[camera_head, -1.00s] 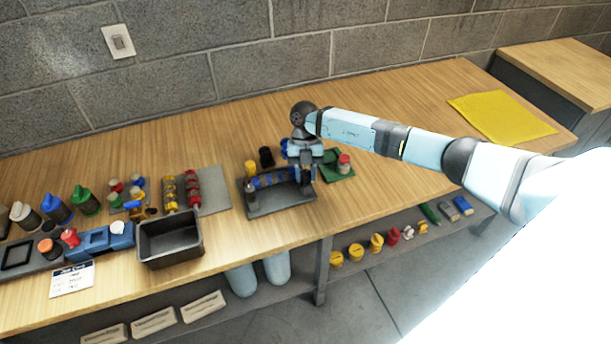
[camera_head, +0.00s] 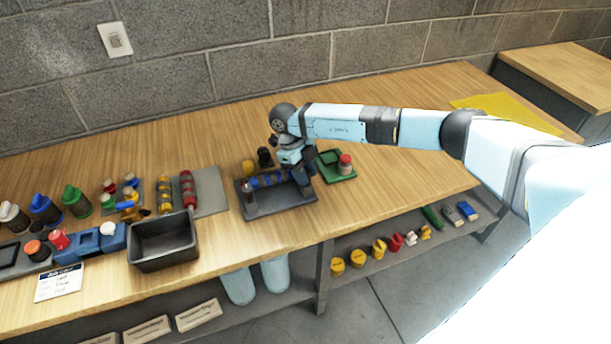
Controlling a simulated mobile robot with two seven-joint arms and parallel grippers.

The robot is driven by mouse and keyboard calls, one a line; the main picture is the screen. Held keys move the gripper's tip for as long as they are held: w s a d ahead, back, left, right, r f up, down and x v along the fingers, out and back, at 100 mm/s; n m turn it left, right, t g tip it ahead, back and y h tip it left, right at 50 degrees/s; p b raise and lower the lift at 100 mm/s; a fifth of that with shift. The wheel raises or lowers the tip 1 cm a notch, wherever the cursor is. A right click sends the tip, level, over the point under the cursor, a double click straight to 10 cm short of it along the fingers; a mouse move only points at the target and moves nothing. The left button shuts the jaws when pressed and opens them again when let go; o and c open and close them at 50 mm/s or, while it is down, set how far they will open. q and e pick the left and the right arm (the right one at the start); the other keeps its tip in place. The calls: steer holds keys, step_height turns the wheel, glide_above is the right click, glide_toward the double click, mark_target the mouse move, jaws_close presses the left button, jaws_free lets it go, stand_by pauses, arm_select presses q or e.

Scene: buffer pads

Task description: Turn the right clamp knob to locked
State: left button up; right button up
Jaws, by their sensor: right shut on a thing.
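A dark grey fixture plate (camera_head: 277,202) lies on the table at the middle, holding a blue cylinder (camera_head: 267,180) that lies across it. A small grey post with a knob stands at the cylinder's left end. My right gripper (camera_head: 302,183) points down at the cylinder's right end and is shut on the right clamp knob, which its fingers mostly hide. How far the knob is turned cannot be seen. A yellow knob (camera_head: 248,167) and a black knob (camera_head: 265,157) stand behind the cylinder. My left gripper is not in view.
An empty dark bin (camera_head: 163,241) stands to the left. The table right of the green tray is mostly clear under my arm.

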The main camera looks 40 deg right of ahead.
steer(key=shift+n+t+h+b, duration=0.3)
steer(key=shift+n+b, duration=0.05)
steer(key=shift+n, duration=0.75)
steer(key=shift+r, duration=0.1)
steer(key=o, duration=0.9)
steer(key=shift+w+a, duration=0.1)
steer(key=shift+a, duration=0.05)
